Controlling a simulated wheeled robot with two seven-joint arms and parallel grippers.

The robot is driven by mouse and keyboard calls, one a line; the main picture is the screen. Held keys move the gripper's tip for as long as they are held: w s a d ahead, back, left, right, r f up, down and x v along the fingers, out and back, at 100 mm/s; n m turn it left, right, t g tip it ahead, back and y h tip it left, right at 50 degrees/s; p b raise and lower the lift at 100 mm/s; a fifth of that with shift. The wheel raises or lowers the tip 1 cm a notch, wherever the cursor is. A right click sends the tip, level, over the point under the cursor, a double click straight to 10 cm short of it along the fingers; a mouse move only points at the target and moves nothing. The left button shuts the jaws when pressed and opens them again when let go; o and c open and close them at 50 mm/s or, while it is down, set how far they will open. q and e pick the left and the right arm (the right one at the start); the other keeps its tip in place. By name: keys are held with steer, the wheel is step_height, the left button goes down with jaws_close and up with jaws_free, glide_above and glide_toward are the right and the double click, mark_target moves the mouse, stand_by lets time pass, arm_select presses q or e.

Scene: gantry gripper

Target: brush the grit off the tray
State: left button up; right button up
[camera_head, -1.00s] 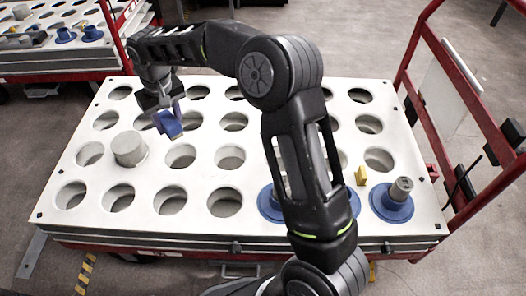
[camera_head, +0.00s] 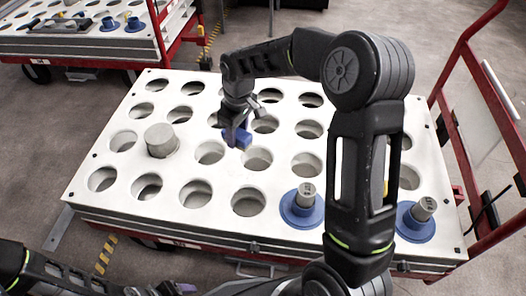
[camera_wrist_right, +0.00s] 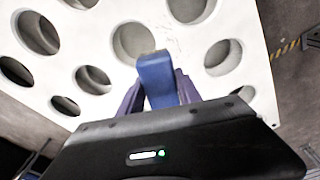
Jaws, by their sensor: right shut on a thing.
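The white tray (camera_head: 222,228) is a thick plate with rows of round holes, lying on a red cart. My right gripper (camera_head: 236,122) is shut on a blue block-like brush (camera_head: 238,138), held over the middle-left of the tray. In the right wrist view the blue brush (camera_wrist_right: 157,80) stands between the fingers, over the plate between holes; whether it touches cannot be told. Faint specks that may be grit (camera_wrist_right: 177,42) show on the plate just past it. My left gripper (camera_head: 165,290) is partly in view at the bottom edge, its jaws unclear.
A grey cylinder (camera_head: 161,140) stands left of the brush. Two blue flanged pieces with grey tops (camera_head: 302,209) (camera_head: 416,221) sit at the front right. A red cart frame (camera_head: 458,150) rises at right. Another loaded cart (camera_head: 85,43) stands at the back left.

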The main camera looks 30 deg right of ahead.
steer(key=s+d+f+n+p, duration=0.1)
steer(key=s+d+f+n, duration=0.2)
steer(key=s, duration=0.5)
steer(key=shift+s+d+n, duration=0.15)
steer(key=shift+d+n, duration=0.05)
steer(key=shift+n, duration=0.7)
steer(key=shift+f, duration=0.1)
